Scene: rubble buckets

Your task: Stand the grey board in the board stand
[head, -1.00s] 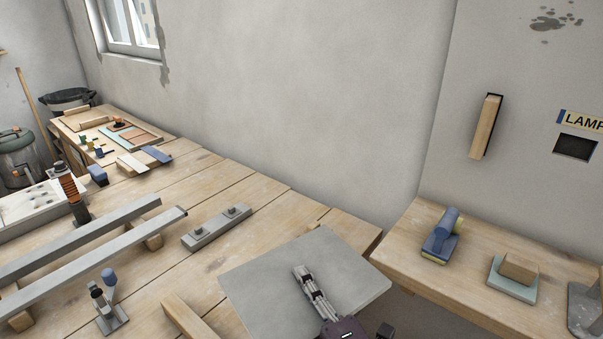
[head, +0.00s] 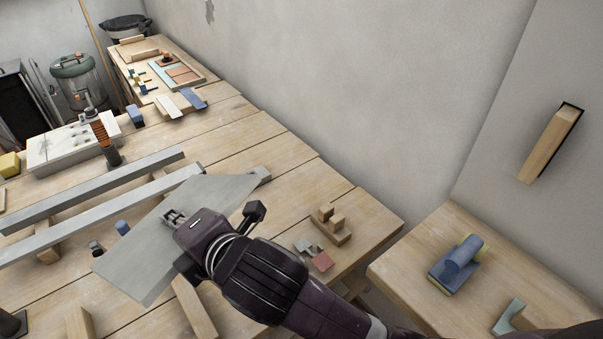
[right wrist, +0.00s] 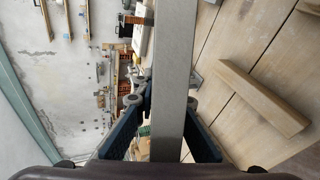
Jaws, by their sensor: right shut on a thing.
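The grey board (head: 140,268) is a flat, thin sheet held tilted above the workbench. My right gripper (head: 175,217) is shut on it. In the right wrist view the board (right wrist: 174,60) shows edge-on as a grey strip between the fingers of my right gripper (right wrist: 165,125). Two long parallel grey rails on wooden crosspieces look like the board stand, though I cannot be sure: a back rail (head: 95,188) and a front rail (head: 70,228). The board overlaps the front rail's near side in the head view. My left gripper is not in view.
A wooden bar (head: 194,308) lies below my wrist. Small wooden blocks (head: 332,226) and a red piece (head: 322,262) lie to the right. The bench (head: 265,135) is bare towards the wall.

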